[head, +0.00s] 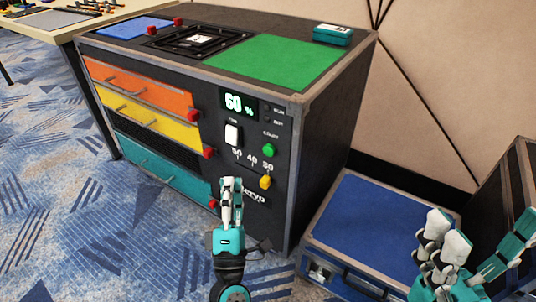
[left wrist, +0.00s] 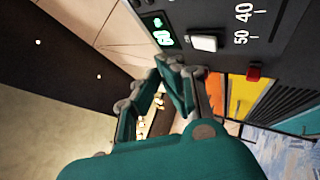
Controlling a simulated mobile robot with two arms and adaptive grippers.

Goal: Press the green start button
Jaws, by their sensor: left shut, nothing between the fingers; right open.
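The green start button (head: 269,149) is a small round knob on the dark front panel of the cabinet, right of the white switch (head: 232,134) and below a small label. My left gripper (head: 231,184) is shut and empty, pointing at the panel. In the head view its tips are below and left of the button; the gap to the panel is hard to tell. In the left wrist view the shut fingers (left wrist: 172,66) are near the white switch (left wrist: 203,43), and the green button is not seen. My right gripper (head: 448,236) is open and empty at the lower right.
The lit display (head: 238,106) reads 60 %. A yellow knob (head: 265,182) sits under the scale numbers. Orange, yellow and teal drawers with red knobs are at left. A blue-topped case (head: 365,225) stands on the floor at right. A teal box (head: 332,34) lies on top.

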